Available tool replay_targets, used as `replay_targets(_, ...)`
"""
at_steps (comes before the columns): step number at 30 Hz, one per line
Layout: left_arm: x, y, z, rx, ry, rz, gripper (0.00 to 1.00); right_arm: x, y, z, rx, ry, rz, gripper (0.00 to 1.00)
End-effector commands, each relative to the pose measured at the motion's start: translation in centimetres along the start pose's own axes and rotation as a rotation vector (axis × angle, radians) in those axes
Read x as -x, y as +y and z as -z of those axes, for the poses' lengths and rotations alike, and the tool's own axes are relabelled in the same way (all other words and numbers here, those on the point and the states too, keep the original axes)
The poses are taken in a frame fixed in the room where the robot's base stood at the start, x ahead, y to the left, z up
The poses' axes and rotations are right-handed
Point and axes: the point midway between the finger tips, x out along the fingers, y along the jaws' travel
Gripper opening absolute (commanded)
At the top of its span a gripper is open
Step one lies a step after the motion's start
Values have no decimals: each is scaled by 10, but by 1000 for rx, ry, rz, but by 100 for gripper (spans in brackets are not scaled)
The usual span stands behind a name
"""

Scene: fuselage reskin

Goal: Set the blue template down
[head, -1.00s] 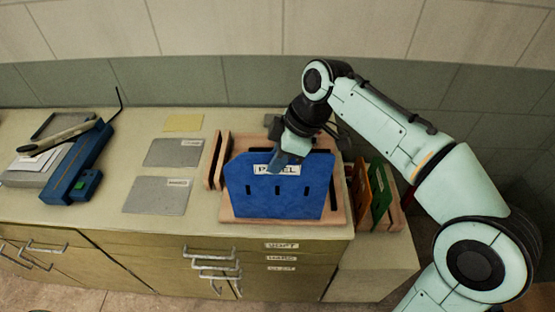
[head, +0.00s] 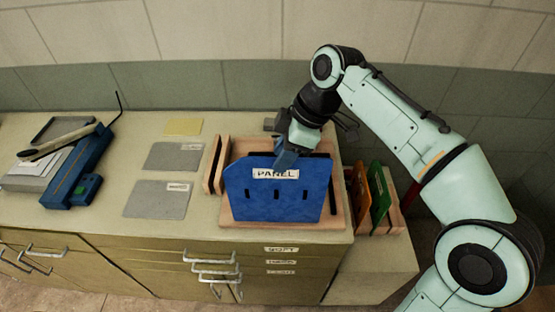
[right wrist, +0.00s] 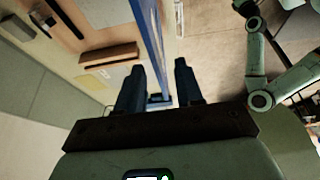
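The blue template (head: 278,200), labelled "PANEL", stands upright on edge at a pale wooden base (head: 340,218) on the counter; how its lower edge is seated is hard to tell. My right gripper (head: 287,157) is at the template's top edge, just above the label. In the right wrist view the two fingers (right wrist: 160,65) stand apart. The blue template (right wrist: 150,35) shows edge-on between them, with gaps beside it. My left gripper is not in view.
Wooden slotted blocks (head: 213,165) stand left of the template. Orange and green templates (head: 380,195) stand in a rack at right. Grey sheets (head: 158,199), a yellow note (head: 183,126) and a blue tool (head: 80,170) lie to the left.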

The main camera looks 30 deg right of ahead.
Motion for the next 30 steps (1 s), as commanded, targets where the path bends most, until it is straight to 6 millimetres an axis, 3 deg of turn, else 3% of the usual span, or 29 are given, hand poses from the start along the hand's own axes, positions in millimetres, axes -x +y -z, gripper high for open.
replay_targets(1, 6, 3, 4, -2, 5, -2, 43, 16, 2, 2, 0, 4, -7, 36)
replay_targets(6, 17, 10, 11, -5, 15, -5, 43, 52, 2, 2, 0, 4, -6, 36)
replay_targets(12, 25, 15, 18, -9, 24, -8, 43, 79, 1, 2, 1, 3, -4, 36)
replay_targets(30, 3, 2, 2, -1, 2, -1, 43, 81, 6, 9, -2, -123, 2, 36)
